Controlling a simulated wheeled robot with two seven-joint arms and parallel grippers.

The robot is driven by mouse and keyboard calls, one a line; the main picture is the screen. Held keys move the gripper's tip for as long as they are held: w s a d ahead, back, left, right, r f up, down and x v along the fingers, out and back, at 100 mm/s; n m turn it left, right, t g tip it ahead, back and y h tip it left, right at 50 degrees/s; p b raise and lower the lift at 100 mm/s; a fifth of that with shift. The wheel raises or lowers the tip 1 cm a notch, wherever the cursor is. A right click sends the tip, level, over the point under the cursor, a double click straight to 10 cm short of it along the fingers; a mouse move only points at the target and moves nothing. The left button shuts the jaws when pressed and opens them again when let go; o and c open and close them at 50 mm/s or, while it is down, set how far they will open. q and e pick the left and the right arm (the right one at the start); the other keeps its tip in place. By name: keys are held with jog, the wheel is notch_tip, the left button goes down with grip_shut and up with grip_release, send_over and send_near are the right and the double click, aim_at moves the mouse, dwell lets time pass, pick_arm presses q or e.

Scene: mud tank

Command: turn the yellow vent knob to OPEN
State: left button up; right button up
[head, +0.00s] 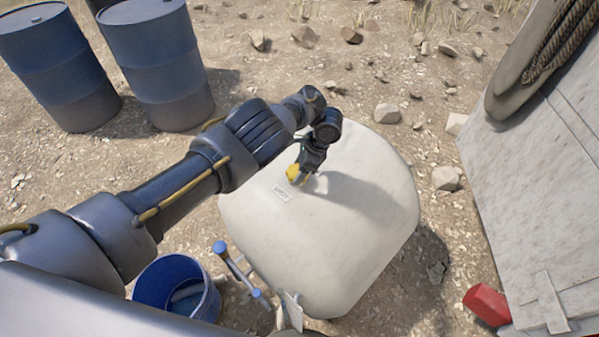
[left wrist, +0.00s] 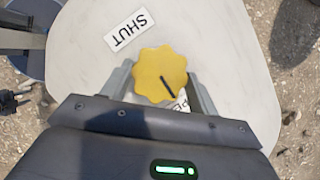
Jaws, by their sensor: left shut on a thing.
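The yellow vent knob (head: 293,173) sits on top of the white tank (head: 350,240). In the left wrist view the knob (left wrist: 158,70) has a scalloped rim and a black pointer line slanting down and right, toward a partly covered label (left wrist: 181,103) showing "PE". A "SHUT" label (left wrist: 130,30) is on the tank on the other side of the knob, upside down in this view. My left gripper (head: 300,172) is shut on the knob, with a finger on each side of it (left wrist: 160,82). The gripper hides part of the lower label. My right gripper is not in view.
Below the tank are a blue-handled pipe fitting (head: 234,268) and a blue bucket (head: 152,290). Two blue barrels (head: 160,60) stand at upper left. A pale panel (head: 525,180) with coiled rope (head: 562,40) and a red object (head: 487,304) are at the right.

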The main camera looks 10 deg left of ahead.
pick_arm(q)
jog(key=shift+a+n, duration=0.1)
jog(key=shift+n, duration=0.2)
jog(key=o, duration=1)
jog(key=shift+c, duration=0.2)
jog(key=v, duration=1)
jog(key=shift+r+p, duration=0.3)
jog(key=shift+r, duration=0.1)
jog(key=shift+w, duration=0.1)
